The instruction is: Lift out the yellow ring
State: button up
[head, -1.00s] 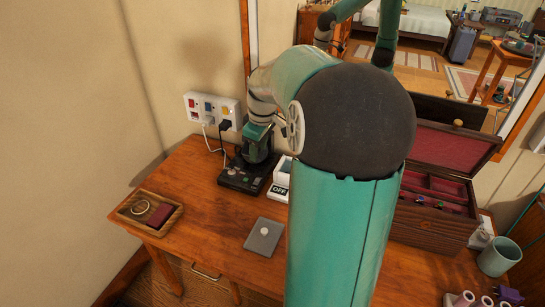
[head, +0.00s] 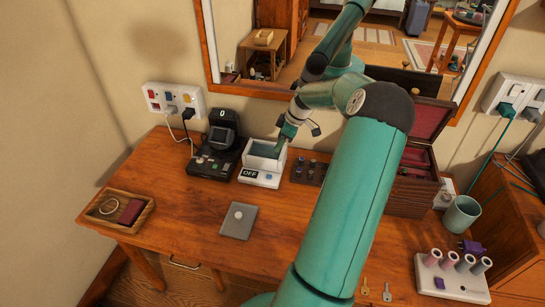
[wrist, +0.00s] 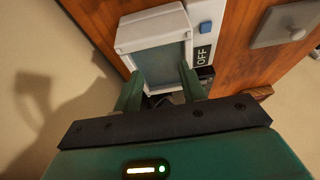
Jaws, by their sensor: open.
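No yellow ring can be made out in either view. A white box-shaped device (head: 260,179) with a blue button and an OFF label stands on the desk. Its open basin looks blue-green inside, and it also shows in the wrist view (wrist: 150,20); nothing can be told apart in it. My gripper (head: 286,134) is at the back right of this device, above it. In the wrist view my gripper (wrist: 158,82) has its two green fingers apart, with the basin beyond and between them and nothing held.
A black device (head: 211,160) stands left of the white one, and a dark tray (head: 309,171) with small items is right. A wooden box (head: 411,196) with its red-lined lid raised is further right. A grey plate (head: 238,221) lies in front. A mirror (head: 280,92) stands behind.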

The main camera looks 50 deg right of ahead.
aim_at(273, 153)
jog(key=shift+x, duration=3.2)
jog(key=shift+w+d, duration=0.1)
jog(key=shift+d, duration=0.05)
grip_shut()
